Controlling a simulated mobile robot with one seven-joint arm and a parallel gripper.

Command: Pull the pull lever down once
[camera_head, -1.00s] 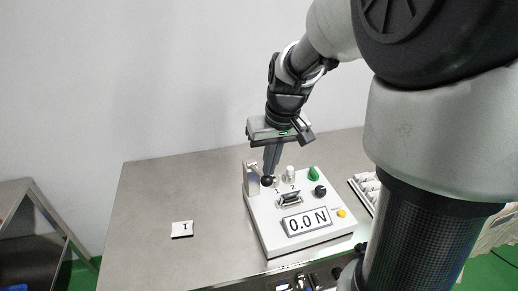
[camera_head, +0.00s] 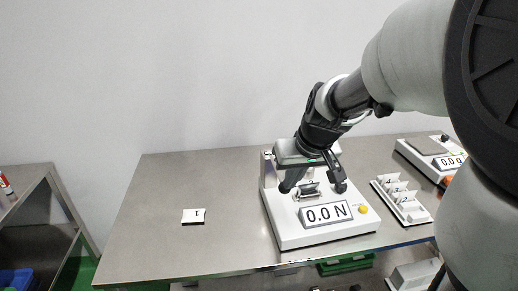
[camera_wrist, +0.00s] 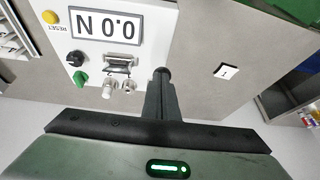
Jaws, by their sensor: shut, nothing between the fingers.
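The pull-tester box (camera_head: 285,231) stands on the metal table with its display (camera_head: 326,214) reading 0.0 N. My gripper (camera_head: 286,187) is shut and empty, its fingers slanting down to the left at the box's left side. The pull lever's black knob is hidden or merges with the dark fingertips in the head view. In the wrist view, a dark rounded end, possibly the lever knob (camera_wrist: 161,72), shows at the tips of my gripper (camera_wrist: 160,85) beside the box's edge. I cannot tell whether they touch.
A metal clip (camera_head: 310,190) and black dial (camera_head: 340,186) sit near my fingers; a yellow button (camera_head: 363,209) is farther right. A white tag (camera_head: 193,216) lies on the table at left. A white rack (camera_head: 403,200) and second meter (camera_head: 430,158) stand right.

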